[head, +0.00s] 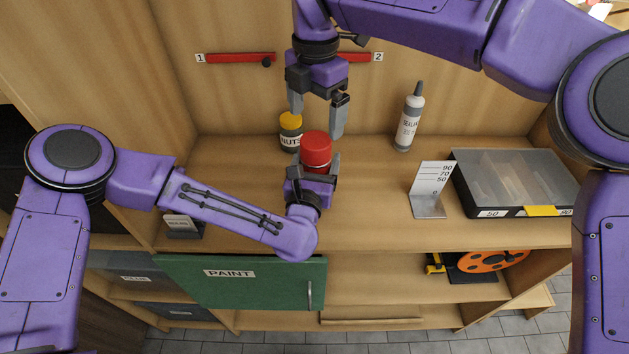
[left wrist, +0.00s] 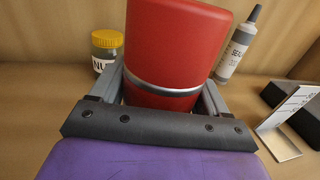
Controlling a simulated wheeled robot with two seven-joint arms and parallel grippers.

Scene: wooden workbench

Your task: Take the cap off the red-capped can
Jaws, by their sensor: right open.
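The red-capped can (head: 316,166) stands on the workbench, with a silver ring between its red cap (head: 315,146) and its red body. In the left wrist view the body (left wrist: 158,99) is between the two grey fingers of my left gripper (left wrist: 163,92), which appear closed on it below the ring; the cap (left wrist: 178,40) is above them. In the head view my left gripper (head: 315,176) reaches the can from the front. My right gripper (head: 317,118) is open and empty, pointing down just above the cap, its fingertips either side of it.
A yellow-lidded NUTS jar (head: 290,133) stands close behind the can, to the left. A sealant bottle (head: 408,120), a number card (head: 432,190) and a clear-lidded case (head: 513,180) stand to the right. A green PAINT door (head: 245,285) is below the bench top.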

